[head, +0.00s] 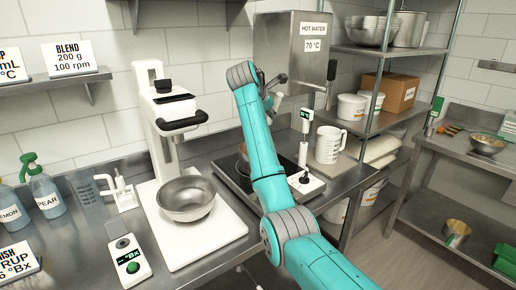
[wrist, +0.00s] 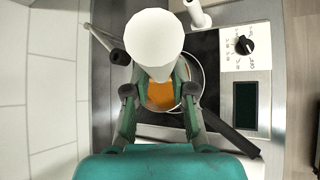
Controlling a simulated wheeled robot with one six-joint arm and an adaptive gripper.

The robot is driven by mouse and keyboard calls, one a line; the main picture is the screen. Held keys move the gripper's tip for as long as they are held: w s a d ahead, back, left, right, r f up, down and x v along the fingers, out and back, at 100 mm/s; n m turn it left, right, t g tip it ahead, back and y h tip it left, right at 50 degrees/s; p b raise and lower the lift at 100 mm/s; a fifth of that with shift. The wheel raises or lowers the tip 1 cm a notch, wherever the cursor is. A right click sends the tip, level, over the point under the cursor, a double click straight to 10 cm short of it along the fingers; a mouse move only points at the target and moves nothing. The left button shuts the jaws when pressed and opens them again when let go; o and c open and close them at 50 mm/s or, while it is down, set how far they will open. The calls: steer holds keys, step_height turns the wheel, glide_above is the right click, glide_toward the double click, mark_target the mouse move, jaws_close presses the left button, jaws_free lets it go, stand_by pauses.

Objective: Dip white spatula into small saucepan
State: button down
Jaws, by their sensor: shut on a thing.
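The small saucepan (wrist: 204,74) stands on the black hot plate (wrist: 226,85), with orange contents (wrist: 160,96) and a dark handle (wrist: 232,137) toward the lower right. In the head view my arm hides most of it. My gripper (wrist: 160,76) is over the saucepan, shut on the white spatula (wrist: 155,36). A wide, rounded white part of the spatula narrows between the fingers. Its far end is hidden, so I cannot tell whether it touches the orange contents. In the head view my gripper (head: 268,97) is partly hidden behind my arm.
A mixer with a steel bowl (head: 187,198) stands left of the hot plate. A probe stand (head: 304,137) and white measuring jug (head: 327,147) stand to its right. The hot-water box (head: 292,52) is behind. A shelf rack (head: 372,55) stands farther right.

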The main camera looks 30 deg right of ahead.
mark_target(281, 94)
steer(key=shift+s+r, duration=0.65)
steer(key=shift+r, duration=0.7)
steer(key=shift+s+r, duration=0.7)
steer(key=shift+r, duration=0.7)
steer(key=shift+s+r, duration=0.65)
steer(key=shift+r, duration=0.7)
steer(key=shift+r, duration=2.5)
